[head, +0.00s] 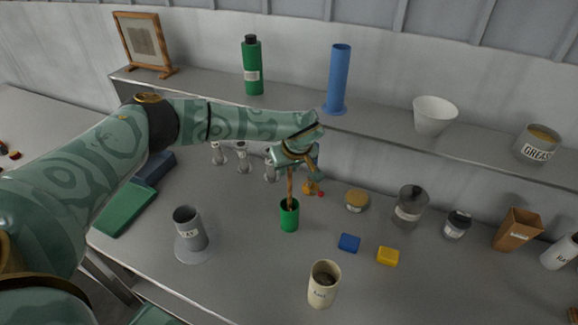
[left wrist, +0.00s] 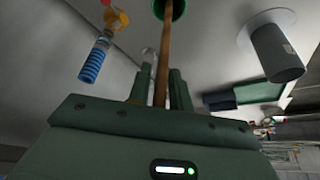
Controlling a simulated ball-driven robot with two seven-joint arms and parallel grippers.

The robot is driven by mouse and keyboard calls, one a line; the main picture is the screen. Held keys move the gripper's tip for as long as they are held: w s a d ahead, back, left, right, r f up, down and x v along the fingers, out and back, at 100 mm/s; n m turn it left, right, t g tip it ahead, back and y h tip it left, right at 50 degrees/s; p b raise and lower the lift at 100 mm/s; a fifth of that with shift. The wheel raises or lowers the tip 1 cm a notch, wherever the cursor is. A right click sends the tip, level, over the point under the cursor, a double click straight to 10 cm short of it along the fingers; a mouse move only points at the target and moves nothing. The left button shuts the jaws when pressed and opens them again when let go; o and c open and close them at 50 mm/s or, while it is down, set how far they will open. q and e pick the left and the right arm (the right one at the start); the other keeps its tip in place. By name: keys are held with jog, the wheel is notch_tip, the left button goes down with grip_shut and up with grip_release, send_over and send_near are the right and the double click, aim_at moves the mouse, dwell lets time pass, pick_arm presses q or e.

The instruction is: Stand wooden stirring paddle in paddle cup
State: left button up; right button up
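The wooden stirring paddle (head: 290,188) is a thin brown stick, roughly upright. Its lower end is inside the mouth of a green cup (head: 289,219) on the bench. My left gripper (head: 292,165) is above the cup, pointing down, with its fingers around the stick. In the left wrist view the paddle (left wrist: 163,60) runs between the two fingers, which look closed on it, toward the green cup (left wrist: 177,10). The paddle's end inside the cup is hidden. My right gripper is not in view.
A grey cup (head: 188,230) on a disc stands left, a cream cup (head: 322,285) in front. Blue (head: 349,243) and yellow (head: 388,256) blocks lie right of the green cup. Jars stand behind them. A raised shelf (head: 380,124) with a blue cylinder (head: 338,80) runs along the back.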

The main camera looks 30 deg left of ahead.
pick_arm(q)
jog(key=shift+o, duration=1)
jog(key=v, duration=1.6)
jog(key=shift+b, duration=0.3)
jog(key=shift+s+d, duration=0.1)
jog(key=shift+s, duration=0.1)
